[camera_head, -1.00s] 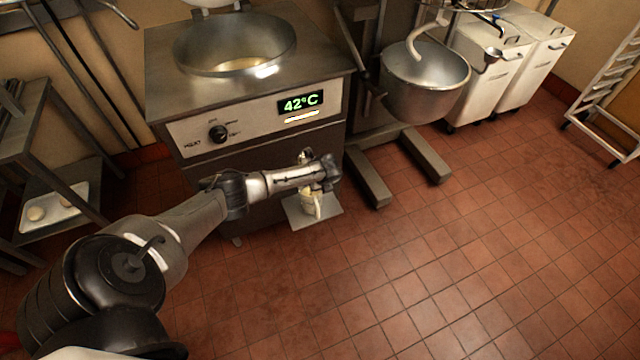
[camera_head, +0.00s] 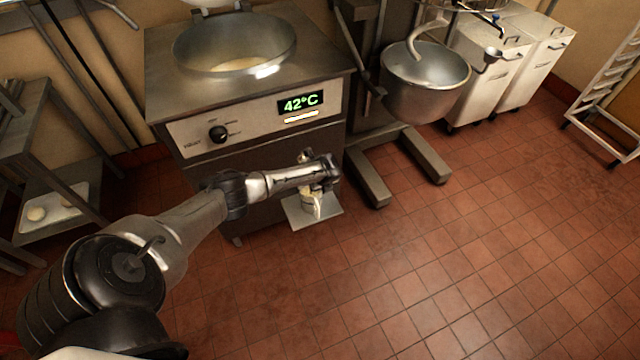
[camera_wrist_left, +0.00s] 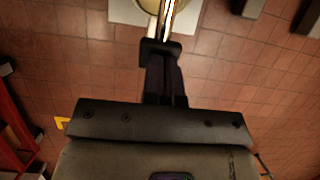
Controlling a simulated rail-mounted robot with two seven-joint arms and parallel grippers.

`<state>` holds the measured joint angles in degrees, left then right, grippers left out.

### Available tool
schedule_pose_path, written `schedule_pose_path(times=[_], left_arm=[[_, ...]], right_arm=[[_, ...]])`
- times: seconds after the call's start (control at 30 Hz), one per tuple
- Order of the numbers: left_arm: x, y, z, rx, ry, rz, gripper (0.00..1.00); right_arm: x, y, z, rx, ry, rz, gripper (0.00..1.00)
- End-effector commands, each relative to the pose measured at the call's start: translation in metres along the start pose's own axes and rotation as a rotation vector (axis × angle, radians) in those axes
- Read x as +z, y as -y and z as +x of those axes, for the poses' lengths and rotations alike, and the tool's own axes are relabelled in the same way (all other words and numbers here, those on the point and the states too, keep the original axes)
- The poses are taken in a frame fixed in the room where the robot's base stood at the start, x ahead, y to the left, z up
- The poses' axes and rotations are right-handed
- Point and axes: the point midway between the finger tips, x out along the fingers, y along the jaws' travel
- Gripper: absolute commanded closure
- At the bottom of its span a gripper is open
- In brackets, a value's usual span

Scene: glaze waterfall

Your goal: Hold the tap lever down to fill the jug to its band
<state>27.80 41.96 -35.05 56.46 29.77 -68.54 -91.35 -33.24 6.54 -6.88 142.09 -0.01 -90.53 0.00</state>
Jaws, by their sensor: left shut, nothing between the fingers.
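The jug (camera_head: 311,208) is pale and small in the head view and stands on a metal shelf (camera_head: 332,211) at the front of the heated tank machine. My left gripper (camera_head: 330,172) is just above the jug and hides its top and most of the tap. In the left wrist view my left gripper (camera_wrist_left: 162,50) is shut, with its tips at the shiny metal tap lever (camera_wrist_left: 168,22). Whether they touch it I cannot tell. The jug's pale round mouth (camera_wrist_left: 151,4) shows at the top edge. The band and fill level cannot be made out. My right gripper is not in view.
The tank machine (camera_head: 240,128) has an open round basin, a knob and a display reading 42°C. A mixer with a metal bowl (camera_head: 425,85) stands to its right, its legs on the floor. A rack (camera_head: 40,150) is at left. The tiled floor in front is clear.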

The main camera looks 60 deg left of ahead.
Motion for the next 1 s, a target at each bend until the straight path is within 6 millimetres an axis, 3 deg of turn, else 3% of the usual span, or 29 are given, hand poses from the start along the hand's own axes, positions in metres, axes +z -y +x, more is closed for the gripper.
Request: schedule_pose_path(times=[0.03, 0.13, 0.37, 0.63, 1.0], left_arm=[[-0.006, -0.005, 0.009, 0.01, -0.004, 0.006, 1.0], [-0.006, -0.005, 0.008, 0.01, -0.004, 0.006, 1.0], [-0.004, -0.006, -0.009, 0.01, -0.004, 0.004, 1.0], [-0.001, -0.006, -0.045, 0.006, -0.003, -0.002, 1.0], [-0.008, -0.004, -0.113, 0.002, 0.0, -0.003, 1.0]], right_arm=[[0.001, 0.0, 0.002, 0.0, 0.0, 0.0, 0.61], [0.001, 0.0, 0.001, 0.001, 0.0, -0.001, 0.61], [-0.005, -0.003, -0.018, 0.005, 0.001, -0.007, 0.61], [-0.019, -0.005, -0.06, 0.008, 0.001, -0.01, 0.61], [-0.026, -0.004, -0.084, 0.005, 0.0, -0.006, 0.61]])
